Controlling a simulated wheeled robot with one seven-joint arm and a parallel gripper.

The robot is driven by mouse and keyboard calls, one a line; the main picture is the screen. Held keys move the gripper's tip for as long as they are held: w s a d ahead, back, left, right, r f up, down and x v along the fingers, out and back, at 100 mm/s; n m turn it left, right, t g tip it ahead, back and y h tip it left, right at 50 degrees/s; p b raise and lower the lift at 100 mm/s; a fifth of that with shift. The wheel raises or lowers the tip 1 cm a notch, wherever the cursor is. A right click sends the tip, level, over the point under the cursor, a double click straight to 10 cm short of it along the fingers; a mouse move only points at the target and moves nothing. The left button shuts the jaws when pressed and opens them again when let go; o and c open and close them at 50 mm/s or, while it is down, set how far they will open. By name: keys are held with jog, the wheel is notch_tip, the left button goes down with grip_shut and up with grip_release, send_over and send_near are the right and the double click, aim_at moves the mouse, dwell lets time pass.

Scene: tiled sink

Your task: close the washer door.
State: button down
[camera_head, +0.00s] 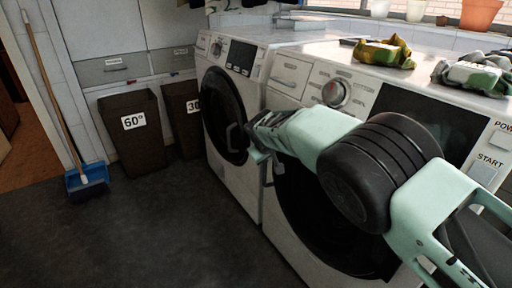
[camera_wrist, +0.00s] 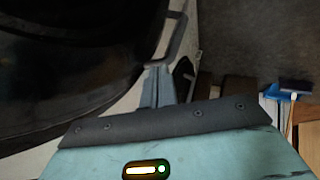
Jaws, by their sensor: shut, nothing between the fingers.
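The nearer white washer (camera_head: 285,78) has a large round black door (camera_head: 318,225), partly hidden behind my arm. In the wrist view, a dark round door (camera_wrist: 70,60) fills the left, with a grey loop handle (camera_wrist: 178,40) at its edge. I cannot tell whether this door is fully shut or slightly ajar. My gripper (camera_head: 256,157) is in front of the washers, near the left edge of the nearer door. Its shut, empty fingers (camera_wrist: 158,72) show beside the handle's end in the wrist view; I cannot tell whether they touch it.
A second washer with a round black door (camera_head: 222,110) stands farther back. Two dark bins (camera_head: 135,150) (camera_head: 185,128) stand by the cabinets, and a blue dustpan (camera_head: 88,182) with a broom is at the left. Cloths (camera_head: 385,53) lie on the nearer washer. The dark floor (camera_head: 130,235) is clear.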

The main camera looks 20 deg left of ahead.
jog(key=a+v, duration=0.1)
jog(key=v, duration=0.8)
jog(key=s+d+r+m+g, duration=0.4)
jog(key=s+d, duration=0.5)
jog(key=d, duration=0.5)
jog(key=s+d+r+g, duration=0.1)
jog(key=s+d, duration=0.6)
jog(key=s, duration=0.3)
jog(key=s+d+r+n+g+p, duration=0.1)
jog(key=s+d, duration=0.5)
jog(key=s, duration=0.4)
jog(key=s+d+r+g, duration=0.1)
jog(key=s+d+r, duration=0.1)
jog(key=s+d, duration=0.6)
notch_tip(320, 180, up, 18)
jog(key=a+p, duration=0.1)
jog(key=p, duration=1.7)
jog(key=shift+s+a+f, duration=0.2)
jog(key=shift+s+a, duration=0.05)
jog(key=shift+s, duration=0.15)
